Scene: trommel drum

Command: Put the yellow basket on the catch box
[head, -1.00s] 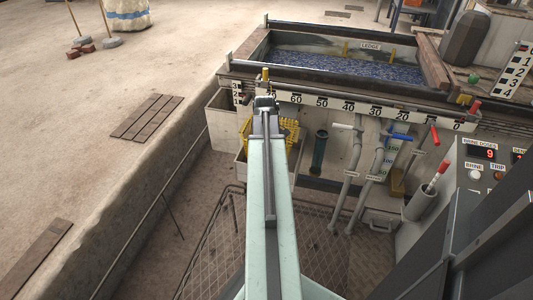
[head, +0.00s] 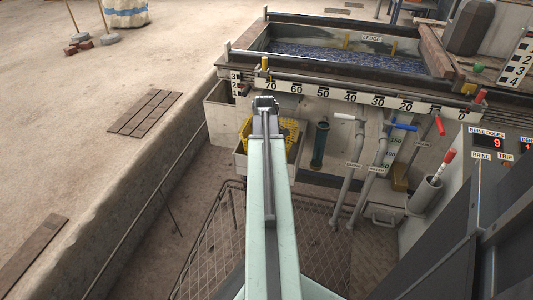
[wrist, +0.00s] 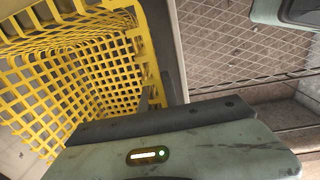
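The yellow basket (head: 291,140) is an open lattice basket at the pale lower box on the machine's front left, partly hidden behind my arm in the head view. In the wrist view the basket (wrist: 70,75) fills the left side, with its rim and side close to my gripper. My gripper (head: 265,103) is above the basket's back edge in the head view. A dark finger lies along the basket's side in the wrist view; I cannot tell whether it grips the rim. The lower box (head: 256,168) shows its front wall; no label marks it as the catch box.
Another pale box (head: 220,118) stands behind to the left. A numbered scale (head: 350,96) runs along the trough front. Pipes with coloured handles (head: 375,160) and a dark green tube (head: 320,145) stand to the right. A mesh panel (head: 215,245) lies below. Open floor lies left.

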